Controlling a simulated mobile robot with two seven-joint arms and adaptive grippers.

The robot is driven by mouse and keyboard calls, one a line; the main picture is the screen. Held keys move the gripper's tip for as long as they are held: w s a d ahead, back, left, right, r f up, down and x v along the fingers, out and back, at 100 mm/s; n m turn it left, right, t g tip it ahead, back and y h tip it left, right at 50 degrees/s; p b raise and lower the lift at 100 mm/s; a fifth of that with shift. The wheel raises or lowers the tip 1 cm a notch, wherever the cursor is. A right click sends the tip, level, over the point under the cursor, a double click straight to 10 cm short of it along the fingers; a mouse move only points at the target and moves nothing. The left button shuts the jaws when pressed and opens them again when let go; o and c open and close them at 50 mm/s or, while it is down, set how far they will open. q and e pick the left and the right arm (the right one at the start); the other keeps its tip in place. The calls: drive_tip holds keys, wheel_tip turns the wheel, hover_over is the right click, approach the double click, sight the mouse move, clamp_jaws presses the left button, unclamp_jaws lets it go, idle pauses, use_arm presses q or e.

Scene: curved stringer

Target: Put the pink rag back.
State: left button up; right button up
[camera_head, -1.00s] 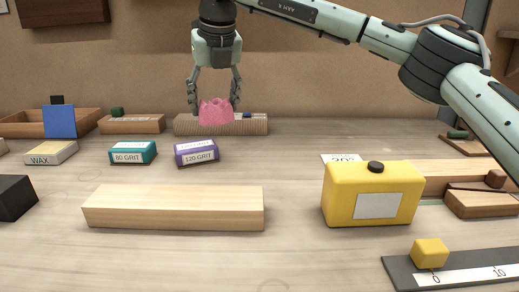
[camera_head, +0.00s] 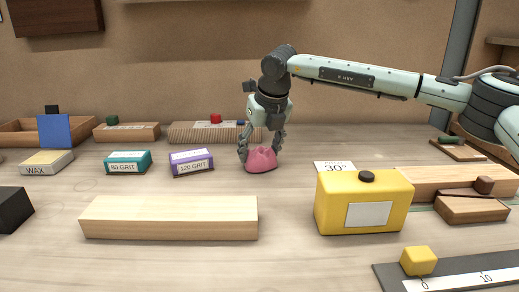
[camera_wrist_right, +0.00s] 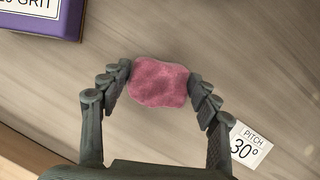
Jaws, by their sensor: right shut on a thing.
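The pink rag (camera_head: 261,160) is a crumpled lump at the bench top, right of the purple 120 grit block. My right gripper (camera_head: 258,150) comes down from above with its fingers on either side of the rag. In the right wrist view the rag (camera_wrist_right: 159,82) sits between the two fingertips of the right gripper (camera_wrist_right: 160,78), which touch its sides. Whether the rag rests fully on the bench I cannot tell. My left gripper is out of view.
The purple 120 grit block (camera_head: 191,162) is to the left, the 30° card (camera_head: 334,167) to the right. A yellow canister (camera_head: 364,202) and a pale wooden beam (camera_head: 168,217) stand nearer. A ridged wooden holder (camera_head: 203,132) lies behind. Bench between beam and canister is clear.

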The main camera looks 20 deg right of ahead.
drive_tip(key=shift+f, duration=0.3)
drive_tip(key=o, duration=1.1)
drive_tip(key=shift+c, duration=0.2)
drive_tip(key=shift+r, duration=0.3)
drive_tip(key=v, duration=0.2)
drive_tip(key=shift+s+r, duration=0.1)
drive_tip(key=shift+r, duration=0.15)
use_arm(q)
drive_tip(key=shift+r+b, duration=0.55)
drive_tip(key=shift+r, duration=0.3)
use_arm(e)
drive_tip(key=v, duration=0.9)
drive_tip(key=shift+r, duration=0.15)
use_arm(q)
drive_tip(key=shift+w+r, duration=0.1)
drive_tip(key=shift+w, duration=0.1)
